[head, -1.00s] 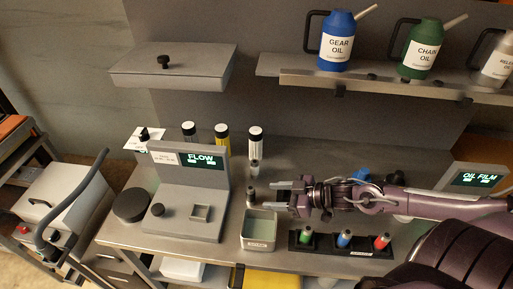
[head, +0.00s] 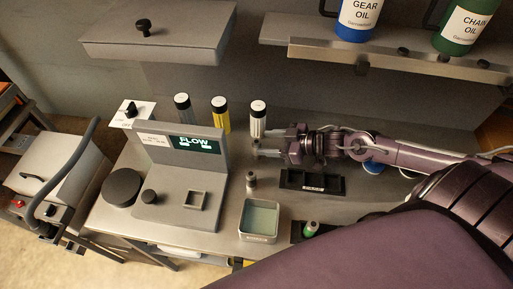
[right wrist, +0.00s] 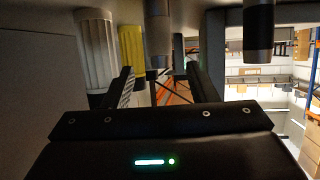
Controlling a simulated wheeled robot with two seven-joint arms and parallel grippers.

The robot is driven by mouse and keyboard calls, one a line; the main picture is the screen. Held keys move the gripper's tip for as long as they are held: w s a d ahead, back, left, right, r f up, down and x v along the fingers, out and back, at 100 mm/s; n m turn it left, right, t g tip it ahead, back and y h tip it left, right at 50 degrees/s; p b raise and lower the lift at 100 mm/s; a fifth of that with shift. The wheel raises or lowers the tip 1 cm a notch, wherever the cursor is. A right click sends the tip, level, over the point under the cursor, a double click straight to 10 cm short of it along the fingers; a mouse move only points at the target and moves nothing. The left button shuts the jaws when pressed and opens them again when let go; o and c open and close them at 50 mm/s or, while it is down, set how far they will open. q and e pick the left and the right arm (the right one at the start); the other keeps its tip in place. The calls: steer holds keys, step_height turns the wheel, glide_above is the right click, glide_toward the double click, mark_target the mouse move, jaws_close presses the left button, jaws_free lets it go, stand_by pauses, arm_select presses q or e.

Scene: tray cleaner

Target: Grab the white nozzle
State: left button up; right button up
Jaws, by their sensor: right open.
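A small pale grey-white nozzle (head: 256,147) stands on the bench just in front of the white bottle, at the tips of my right gripper (head: 264,142). In the right wrist view, which looks upside down, this nozzle (right wrist: 158,30) shows between the lines of the two fingers, beyond their tips. My right gripper (right wrist: 164,82) is open and empty. A second nozzle (head: 251,180), dark with a light band, stands nearer the grey bin; one like it (right wrist: 258,30) shows right of the fingers in the wrist view. My left gripper is not in view.
A white bottle (head: 258,118) and a yellow bottle (head: 220,114) stand behind. The FLOW unit (head: 180,175) is at left, the bin (head: 259,220) in front. A dark empty rack (head: 312,182) lies right; a green nozzle (head: 310,228) is partly behind my arm.

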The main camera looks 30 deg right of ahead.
mark_target(257, 141)
steer(key=x, duration=0.3)
steer(key=shift+w+a+p, duration=0.1)
steer(key=shift+w+p, duration=0.05)
steer(key=shift+p, duration=0.15)
steer(key=shift+w+a+f, duration=0.15)
steer(key=shift+w+a, duration=0.1)
steer(key=shift+w+a+f, duration=0.1)
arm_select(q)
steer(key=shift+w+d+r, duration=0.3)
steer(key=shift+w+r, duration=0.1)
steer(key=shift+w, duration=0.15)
arm_select(e)
steer(key=c, duration=1.1)
